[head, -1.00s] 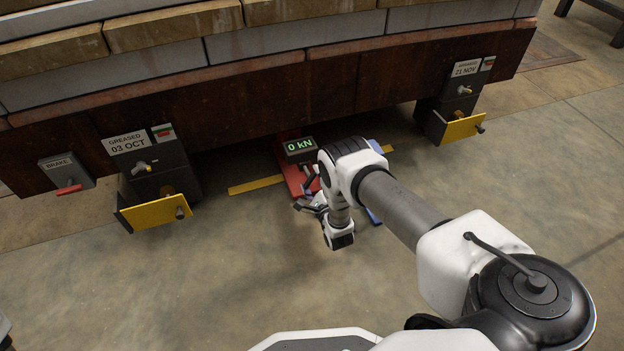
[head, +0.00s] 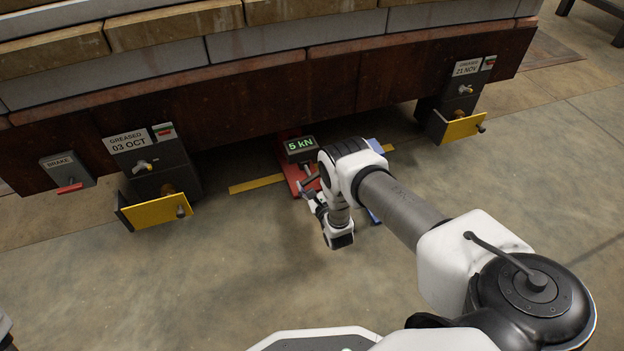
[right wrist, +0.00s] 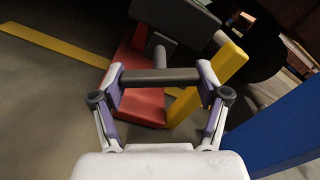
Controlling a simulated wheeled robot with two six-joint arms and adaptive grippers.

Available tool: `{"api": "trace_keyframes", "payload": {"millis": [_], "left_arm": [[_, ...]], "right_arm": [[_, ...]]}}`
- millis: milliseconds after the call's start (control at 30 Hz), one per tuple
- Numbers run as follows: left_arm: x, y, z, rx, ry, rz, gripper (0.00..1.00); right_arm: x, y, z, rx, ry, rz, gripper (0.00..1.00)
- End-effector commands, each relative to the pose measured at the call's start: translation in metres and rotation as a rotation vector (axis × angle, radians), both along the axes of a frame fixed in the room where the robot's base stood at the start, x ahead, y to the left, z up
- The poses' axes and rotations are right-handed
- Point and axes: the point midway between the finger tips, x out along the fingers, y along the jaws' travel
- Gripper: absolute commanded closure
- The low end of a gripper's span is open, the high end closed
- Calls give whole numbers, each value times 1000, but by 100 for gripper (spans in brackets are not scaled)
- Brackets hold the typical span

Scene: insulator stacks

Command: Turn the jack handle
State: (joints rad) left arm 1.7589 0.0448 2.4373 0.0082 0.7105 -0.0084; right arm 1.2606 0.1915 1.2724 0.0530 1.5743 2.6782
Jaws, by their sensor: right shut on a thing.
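The red jack (head: 289,170) stands on the floor under the front edge of the rust-brown beam, partly hidden by my right arm. Its dark display (head: 300,145) reads 5 kN. My right gripper (head: 310,186) is low in front of the jack. In the right wrist view its two fingers are shut on the dark jack handle (right wrist: 160,76), a bar lying crosswise between the fingertips. A grey shaft (right wrist: 158,46) runs from the handle toward the jack, whose red body (right wrist: 136,101) shows behind it. My left gripper is not in view.
A yellow floor line (head: 255,185) runs by the jack. A blue part (right wrist: 285,125) and a yellow post (right wrist: 228,62) stand close right of the gripper. Dark boxes with yellow flaps (head: 155,212) (head: 463,128) hang on the beam. Floor in front is clear.

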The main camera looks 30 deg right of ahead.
Motion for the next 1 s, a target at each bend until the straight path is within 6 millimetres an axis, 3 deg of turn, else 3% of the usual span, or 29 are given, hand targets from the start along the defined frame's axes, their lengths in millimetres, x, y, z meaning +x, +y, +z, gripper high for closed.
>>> {"api": "trace_keyframes", "payload": {"millis": [267, 300, 333, 767, 867, 1000], "left_arm": [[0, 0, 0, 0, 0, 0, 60], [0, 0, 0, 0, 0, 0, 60], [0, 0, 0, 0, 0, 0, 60], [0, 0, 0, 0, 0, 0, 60], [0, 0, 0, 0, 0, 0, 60], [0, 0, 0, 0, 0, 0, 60]], "right_arm": [[0, -2, 0, -1, -1, -4, 60], [0, -2, 0, -1, 0, -3, 12], [0, -1, 0, -1, 0, -3, 1], [-5, 1, -1, -2, 2, -1, 0], [-20, 4, -1, -1, 4, -1, 0], [-55, 13, -2, -1, 6, -1, 0]]}}
